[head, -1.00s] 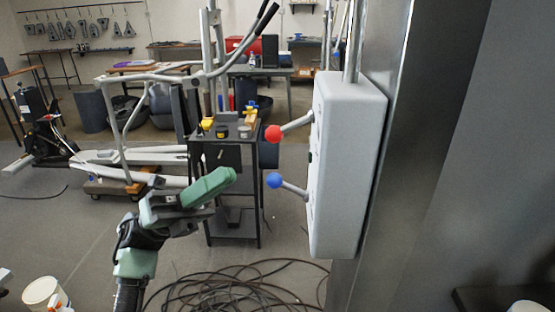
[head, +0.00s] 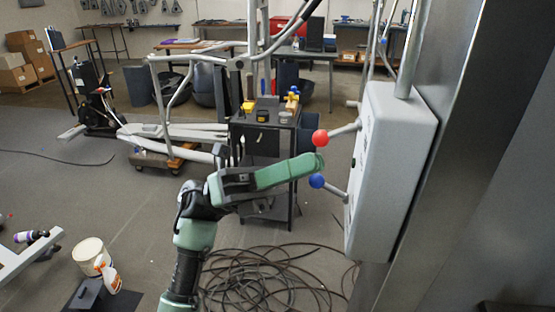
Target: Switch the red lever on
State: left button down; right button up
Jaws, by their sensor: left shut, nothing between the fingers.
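A light grey switch box (head: 393,165) is mounted on a metal post at the right. The red lever (head: 321,137) has a red ball on a grey rod and sticks out left from the box's upper part. The blue lever (head: 317,181) sticks out below it, its rod rising toward the ball. My left gripper (head: 318,162) is shut and empty. In the picture its green fingertips lie between the two balls, below the red one and just above the blue one. Whether they touch either ball I cannot tell. My right gripper is not in view.
The metal post (head: 470,120) stands right behind the box. A black cart (head: 262,140) with small items and an exercise machine stand behind my left arm. Coiled cables (head: 265,285) lie on the floor below. A white bucket (head: 90,255) and spray bottle (head: 109,274) are at lower left.

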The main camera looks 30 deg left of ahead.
aim_at(338, 134)
pick_arm(q)
jog(key=shift+p+x, duration=0.3)
jog(key=shift+x, duration=0.9)
